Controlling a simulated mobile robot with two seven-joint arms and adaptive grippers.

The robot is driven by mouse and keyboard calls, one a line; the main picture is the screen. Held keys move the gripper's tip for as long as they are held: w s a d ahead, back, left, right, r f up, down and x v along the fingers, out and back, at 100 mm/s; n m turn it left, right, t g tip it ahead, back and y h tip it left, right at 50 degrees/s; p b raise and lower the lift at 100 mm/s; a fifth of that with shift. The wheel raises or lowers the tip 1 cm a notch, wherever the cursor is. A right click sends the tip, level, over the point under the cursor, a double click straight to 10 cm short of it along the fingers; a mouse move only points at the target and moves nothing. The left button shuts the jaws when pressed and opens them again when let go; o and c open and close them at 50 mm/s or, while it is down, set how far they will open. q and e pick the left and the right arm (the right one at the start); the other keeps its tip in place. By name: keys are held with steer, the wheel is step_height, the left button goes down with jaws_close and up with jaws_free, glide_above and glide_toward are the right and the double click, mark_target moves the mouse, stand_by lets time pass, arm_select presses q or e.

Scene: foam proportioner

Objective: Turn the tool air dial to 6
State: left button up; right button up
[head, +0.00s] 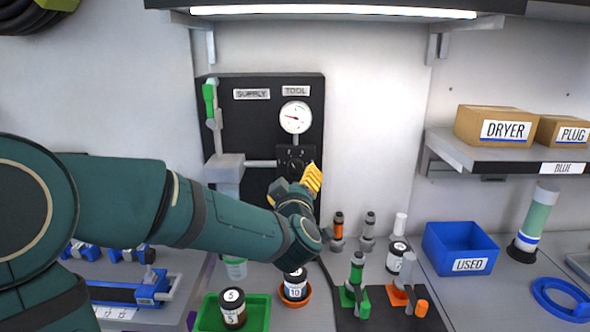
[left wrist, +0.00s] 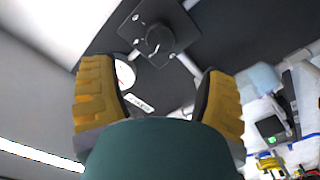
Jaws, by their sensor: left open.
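The tool air dial (head: 296,160) is a dark round knob on a square black plate, below the TOOL label (head: 295,91) and a white round gauge (head: 296,117) with a red needle. The gripper partly hides the plate in the head view. In the left wrist view the dial (left wrist: 158,40) shows whole with a small white mark, ahead of the fingers; its numbers are too small to read. My left gripper (head: 306,182) is open and empty, just below and in front of the dial. Its yellow fingers (left wrist: 160,70) are spread wide and appear apart from the knob. My right gripper is out of view.
A green-handled valve (head: 209,100) is on the panel's left. Below stand bottles (head: 295,285), a green tray (head: 258,309) and nozzles on a black mat (head: 377,315). A blue USED bin (head: 460,246) is to the right. A shelf (head: 480,152) juts out above it.

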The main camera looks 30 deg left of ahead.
mark_target(295, 169)
arm_select(q)
steer(key=x, duration=0.9)
steer(key=shift+w, duration=0.1)
steer(key=c, duration=1.2)
